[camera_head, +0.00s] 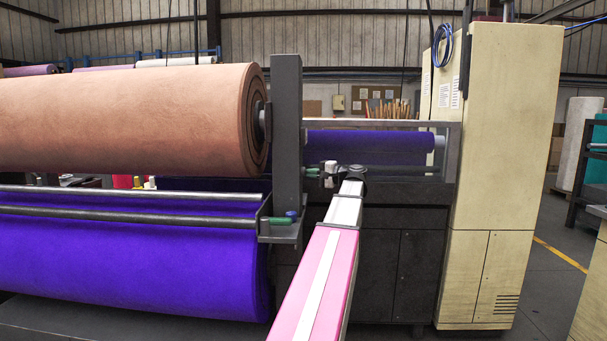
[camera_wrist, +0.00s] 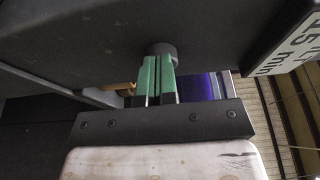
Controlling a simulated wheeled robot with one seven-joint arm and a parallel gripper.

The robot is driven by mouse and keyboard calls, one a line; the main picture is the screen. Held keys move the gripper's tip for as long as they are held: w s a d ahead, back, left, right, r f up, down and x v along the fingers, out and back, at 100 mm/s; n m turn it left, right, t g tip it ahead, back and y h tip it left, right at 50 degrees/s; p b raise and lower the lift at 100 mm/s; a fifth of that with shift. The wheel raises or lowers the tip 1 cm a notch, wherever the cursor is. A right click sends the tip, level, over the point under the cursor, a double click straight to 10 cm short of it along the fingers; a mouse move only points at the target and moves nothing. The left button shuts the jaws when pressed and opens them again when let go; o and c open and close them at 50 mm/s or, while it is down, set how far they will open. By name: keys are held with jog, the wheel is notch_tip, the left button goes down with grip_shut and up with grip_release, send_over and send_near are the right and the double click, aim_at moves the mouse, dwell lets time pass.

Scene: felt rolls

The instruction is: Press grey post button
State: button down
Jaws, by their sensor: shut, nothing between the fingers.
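The grey post (camera_head: 287,130) stands upright in the middle of the head view, right of the peach felt roll. In the wrist view the post (camera_wrist: 95,40) fills the upper part as a dark grey face. A round dark grey button (camera_wrist: 161,47) sticks out from it. My gripper (camera_wrist: 159,60) has its green fingers shut together and empty, with the tips at the button. They overlap its lower edge in view; I cannot tell whether they touch or press it. In the head view my gripper (camera_head: 308,171) is small, close beside the post's right side. The button cannot be made out there.
A large peach felt roll (camera_head: 130,115) and purple felt (camera_head: 130,260) lie left of the post. A bracket with green-tipped parts (camera_head: 280,228) juts from the post below my gripper. A cream cabinet (camera_head: 500,180) stands right. A white sign (camera_wrist: 290,45) shows in the wrist view.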

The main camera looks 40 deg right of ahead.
jog(key=s+d, duration=0.4)
dwell(0.4)
jog(key=v, duration=1)
jog(key=shift+s+d, duration=0.15)
jog(key=shift+s, duration=0.2)
jog(key=shift+s+f, duration=0.1)
jog(key=shift+s, duration=0.05)
